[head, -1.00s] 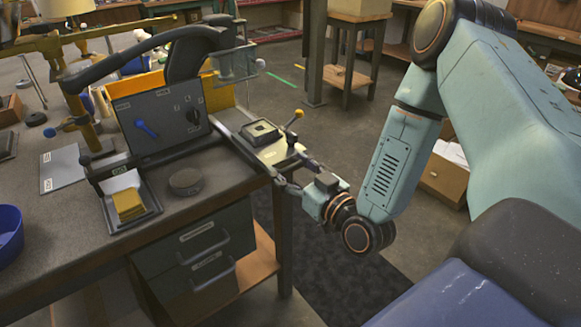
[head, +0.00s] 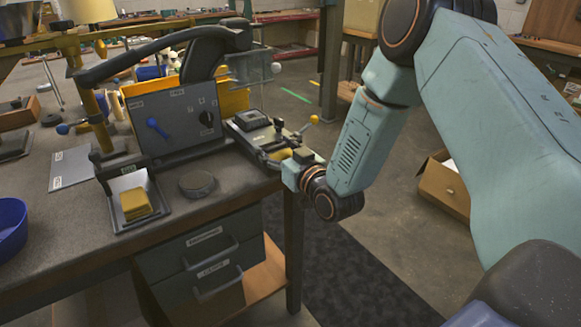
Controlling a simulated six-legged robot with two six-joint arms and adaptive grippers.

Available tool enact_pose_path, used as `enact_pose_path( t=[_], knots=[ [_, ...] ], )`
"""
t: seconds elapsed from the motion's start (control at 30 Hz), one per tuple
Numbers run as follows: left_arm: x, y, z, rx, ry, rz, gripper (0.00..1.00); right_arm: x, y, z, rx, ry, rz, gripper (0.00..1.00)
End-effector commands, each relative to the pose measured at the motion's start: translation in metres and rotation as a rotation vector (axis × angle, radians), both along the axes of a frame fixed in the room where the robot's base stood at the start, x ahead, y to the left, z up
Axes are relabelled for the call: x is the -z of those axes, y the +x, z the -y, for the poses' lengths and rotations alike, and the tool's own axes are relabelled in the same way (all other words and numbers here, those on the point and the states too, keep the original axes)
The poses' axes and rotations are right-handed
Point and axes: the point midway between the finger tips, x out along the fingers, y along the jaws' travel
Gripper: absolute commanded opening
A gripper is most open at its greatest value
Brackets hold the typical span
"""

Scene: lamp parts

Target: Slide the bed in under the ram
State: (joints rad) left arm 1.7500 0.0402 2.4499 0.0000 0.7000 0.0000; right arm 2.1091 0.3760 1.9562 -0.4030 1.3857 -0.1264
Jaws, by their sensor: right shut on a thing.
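The bed (head: 275,134) is a narrow dark and pale slide at the right end of the bench machine, with a black square block (head: 248,119) on it. A lever with a yellow ball knob (head: 314,118) rises beside it. My right gripper (head: 286,160) is at the bed's near outer end, shut on its end part; its fingers are small and partly hidden. A clear guard (head: 252,68) stands above and behind the block. I cannot make out the ram clearly near the guard and black overhead arm (head: 150,57). My left gripper is out of view.
A grey panel (head: 172,126) with a blue lever and black knob stands left of the bed. A round dark disc (head: 196,183) and a tray (head: 152,208) with a yellow block lie in front. A blue bowl (head: 10,232) is at far left.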

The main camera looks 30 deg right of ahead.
Motion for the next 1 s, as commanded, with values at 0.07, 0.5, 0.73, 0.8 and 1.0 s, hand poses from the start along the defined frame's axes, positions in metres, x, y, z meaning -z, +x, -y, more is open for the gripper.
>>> enact_pose_path(
  t=[0.07,0.5,0.73,0.8,1.0],
  knots=[
    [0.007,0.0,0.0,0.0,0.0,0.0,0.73,0.002,0.015,-0.005,-0.013,-0.005,0.001,0.09],
    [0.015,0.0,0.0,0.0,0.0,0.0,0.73,0.001,0.049,-0.008,-0.013,-0.003,-0.005,0.09],
    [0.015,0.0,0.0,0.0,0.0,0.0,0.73,0.0,0.05,-0.008,-0.012,-0.003,-0.002,0.09],
    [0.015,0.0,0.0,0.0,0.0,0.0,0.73,-0.001,0.05,-0.008,-0.012,-0.004,-0.001,0.09],
    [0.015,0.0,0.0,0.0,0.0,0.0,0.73,-0.001,0.05,-0.007,-0.009,-0.003,0.001,0.77]
  ],
)
